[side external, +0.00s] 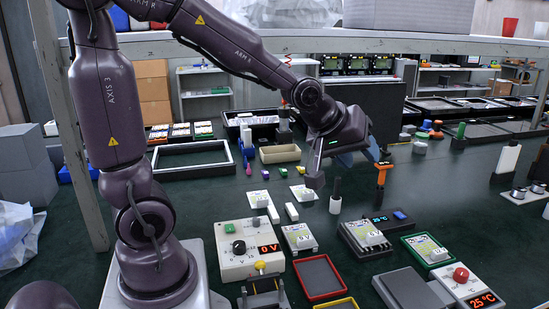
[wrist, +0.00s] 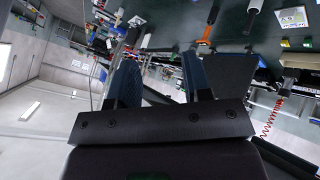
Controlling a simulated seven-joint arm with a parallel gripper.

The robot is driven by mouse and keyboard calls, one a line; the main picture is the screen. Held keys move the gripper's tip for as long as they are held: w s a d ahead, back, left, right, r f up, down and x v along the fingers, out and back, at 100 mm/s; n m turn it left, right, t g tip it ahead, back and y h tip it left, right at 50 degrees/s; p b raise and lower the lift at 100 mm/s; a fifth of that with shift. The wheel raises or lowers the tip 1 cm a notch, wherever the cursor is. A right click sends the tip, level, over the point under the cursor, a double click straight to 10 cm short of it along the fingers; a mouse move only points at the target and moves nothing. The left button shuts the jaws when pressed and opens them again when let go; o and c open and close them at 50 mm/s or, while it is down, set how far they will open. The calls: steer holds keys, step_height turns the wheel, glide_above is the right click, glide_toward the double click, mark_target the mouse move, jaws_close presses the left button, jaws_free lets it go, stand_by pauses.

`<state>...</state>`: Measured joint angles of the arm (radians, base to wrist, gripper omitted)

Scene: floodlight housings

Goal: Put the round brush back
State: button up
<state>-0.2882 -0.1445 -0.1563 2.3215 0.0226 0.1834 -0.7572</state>
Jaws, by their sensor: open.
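My gripper (side external: 359,155) is open, with two blue fingers spread and nothing between them. It is tilted and hangs above the middle of the bench. The wrist view shows the gripper (wrist: 160,75) with a clear gap between its fingers. A small upright piece with a black handle and pale round base (side external: 336,196) stands on the bench below the gripper, apart from it. It may be the round brush, but I cannot tell for sure.
A white piece with a black top (side external: 507,159) stands at the right. Green bench surface shows between things.

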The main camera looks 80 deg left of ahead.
steer(key=s+d+r+m+g, duration=0.1)
steer(key=s+d+m, duration=0.1)
steer(key=s+m, duration=0.3)
steer(key=s+d+r+m+g+h, duration=0.1)
steer(key=s+d+r+m+g, duration=0.1)
steer(key=s, duration=0.9)
steer(key=d+m, duration=0.1)
steer(key=m, duration=0.1)
steer(key=shift+s+m, duration=0.35)
steer(key=shift+m, duration=0.05)
